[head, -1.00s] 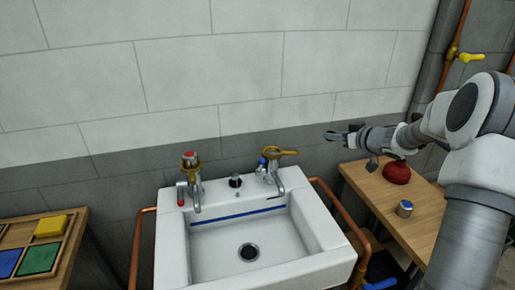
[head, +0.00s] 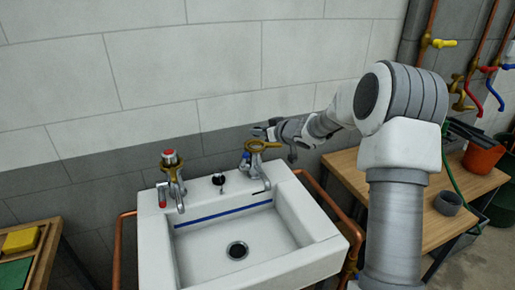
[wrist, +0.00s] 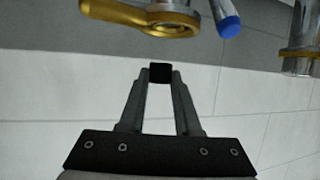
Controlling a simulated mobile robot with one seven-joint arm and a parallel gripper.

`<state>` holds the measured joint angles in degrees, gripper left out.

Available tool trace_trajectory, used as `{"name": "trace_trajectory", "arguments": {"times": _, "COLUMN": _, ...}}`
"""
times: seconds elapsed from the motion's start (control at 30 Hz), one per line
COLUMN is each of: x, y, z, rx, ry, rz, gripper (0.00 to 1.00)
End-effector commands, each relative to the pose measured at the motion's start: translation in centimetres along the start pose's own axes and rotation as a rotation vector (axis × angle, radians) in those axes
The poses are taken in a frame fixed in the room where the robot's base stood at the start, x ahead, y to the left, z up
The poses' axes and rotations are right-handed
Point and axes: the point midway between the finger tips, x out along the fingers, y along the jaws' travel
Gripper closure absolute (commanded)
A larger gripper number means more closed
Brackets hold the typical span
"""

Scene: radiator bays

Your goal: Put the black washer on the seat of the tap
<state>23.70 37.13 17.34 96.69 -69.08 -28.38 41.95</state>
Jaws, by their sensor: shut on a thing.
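My gripper (head: 262,131) is just behind and above the blue-marked tap (head: 264,177) at the right of the sink. In the wrist view my gripper (wrist: 160,78) is shut on a small black piece, seemingly the black washer (wrist: 160,71), between its fingertips. The blue-marked tap's brass ring with a side arm (wrist: 160,17) is at the top of the wrist view, apart from the fingertips. Its blue-tipped lever (wrist: 228,27) is beside it. The red-marked tap (head: 174,178) stands at the sink's left. I cannot make out an open seat on either tap.
The white sink (head: 310,215) has a small black-topped fitting (head: 218,180) between the taps. The wall (head: 220,60) is close behind. Copper pipes (head: 335,200) flank the sink. A wooden bench (head: 345,170) is at the right, and a coloured tray (head: 25,255) at the left.

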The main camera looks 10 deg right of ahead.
Motion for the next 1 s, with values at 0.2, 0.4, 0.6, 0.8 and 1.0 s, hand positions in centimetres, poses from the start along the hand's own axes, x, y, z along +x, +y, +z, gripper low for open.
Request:
{"name": "trace_trajectory", "arguments": {"times": 0.2, "x": 1.0, "y": -0.6, "z": 1.0, "rx": 0.001, "ry": -0.001, "rz": 0.000, "gripper": 1.00}}
{"name": "trace_trajectory", "arguments": {"times": 0.4, "x": 2.1, "y": -0.6, "z": 3.7, "rx": 0.001, "ry": -0.001, "rz": 0.000, "gripper": 1.00}}
{"name": "trace_trajectory", "arguments": {"times": 0.6, "x": 2.2, "y": -0.6, "z": 3.9, "rx": 0.000, "ry": 0.000, "rz": 0.001, "gripper": 1.00}}
{"name": "trace_trajectory", "arguments": {"times": 0.8, "x": 2.3, "y": -0.5, "z": 4.2, "rx": 0.000, "ry": 0.000, "rz": 0.001, "gripper": 1.00}}
{"name": "trace_trajectory", "arguments": {"times": 1.0, "x": 2.3, "y": -0.5, "z": 4.2, "rx": -0.001, "ry": 0.000, "rz": 0.001, "gripper": 0.56}}
